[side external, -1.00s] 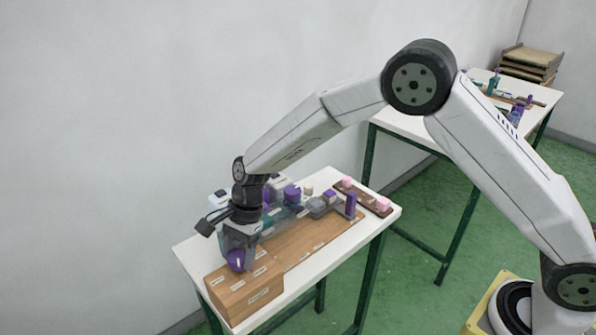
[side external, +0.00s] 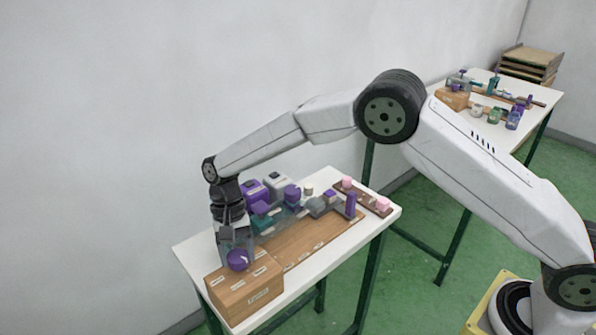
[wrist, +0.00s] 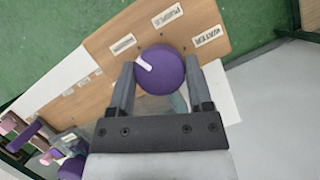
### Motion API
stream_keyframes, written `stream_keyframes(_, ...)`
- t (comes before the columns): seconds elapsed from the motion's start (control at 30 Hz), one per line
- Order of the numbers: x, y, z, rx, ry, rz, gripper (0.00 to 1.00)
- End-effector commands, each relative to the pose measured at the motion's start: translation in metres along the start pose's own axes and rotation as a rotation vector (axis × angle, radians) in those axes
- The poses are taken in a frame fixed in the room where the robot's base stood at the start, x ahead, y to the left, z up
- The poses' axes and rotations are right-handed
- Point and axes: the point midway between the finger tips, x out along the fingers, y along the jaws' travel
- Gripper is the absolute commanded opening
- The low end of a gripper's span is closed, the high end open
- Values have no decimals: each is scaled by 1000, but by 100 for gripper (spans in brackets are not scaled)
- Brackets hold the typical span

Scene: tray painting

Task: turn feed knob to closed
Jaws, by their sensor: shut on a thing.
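The purple feed knob (side external: 238,261) sits on top of the wooden box at the near-left end of the table. In the wrist view the round knob (wrist: 163,77) has a white pointer mark on its upper left, aimed toward the label side of the box. My gripper (side external: 236,262) reaches straight down over the box. In the wrist view my gripper (wrist: 160,84) has one finger on each side of the knob and is shut on it. The labels (wrist: 122,43) around the knob are upside down and hard to read.
The wooden box (side external: 245,295) carries several white labels. Behind it on the white table (side external: 190,250) are a wooden board (side external: 305,240), purple and grey fixtures, and a dark rack (side external: 365,197) with pink blocks. A second table with bottles (side external: 513,120) stands at the back right.

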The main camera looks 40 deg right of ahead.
Motion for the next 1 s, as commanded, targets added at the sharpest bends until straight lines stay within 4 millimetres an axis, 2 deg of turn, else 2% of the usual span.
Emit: stream_keyframes(1.0,-1,-4,2,-884,3,367,6)
